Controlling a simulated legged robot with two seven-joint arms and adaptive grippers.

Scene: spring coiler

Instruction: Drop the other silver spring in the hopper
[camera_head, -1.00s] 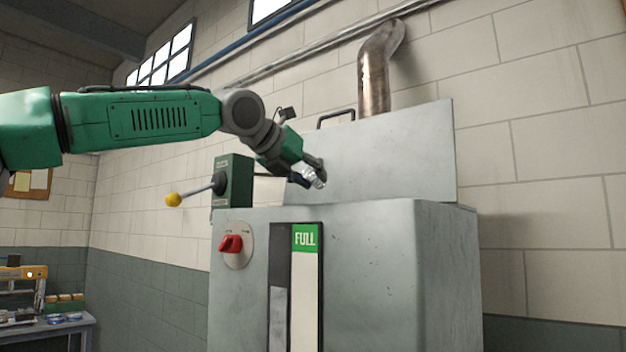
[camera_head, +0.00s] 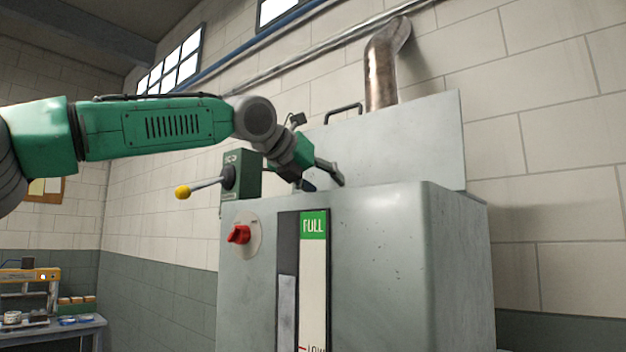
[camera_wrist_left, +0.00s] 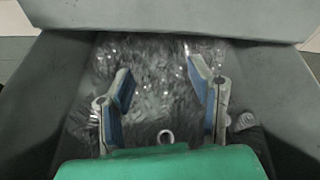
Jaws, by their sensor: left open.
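The hopper is the top of a grey metal machine (camera_head: 385,265) with an upright panel (camera_head: 415,140) behind it. My left gripper (camera_head: 325,184) is over the hopper's top, pointing down, with its fingers spread. In the left wrist view the open fingers (camera_wrist_left: 160,85) have nothing between them that I can see held. Below them are the hopper's sloping grey walls (camera_wrist_left: 285,85) and a mass of shiny, glittering metal bits (camera_wrist_left: 150,65). A small silver ring-like piece (camera_wrist_left: 166,135) shows near the palm; I cannot tell if it is the spring. My right gripper is not in view.
A green box (camera_head: 240,173) with a yellow-knobbed lever (camera_head: 184,192) stands at the machine's left. A red knob (camera_head: 239,234) and a "FULL" level gauge (camera_head: 313,226) are on its front. A duct pipe (camera_head: 381,75) rises behind. A workbench (camera_head: 60,330) stands far left.

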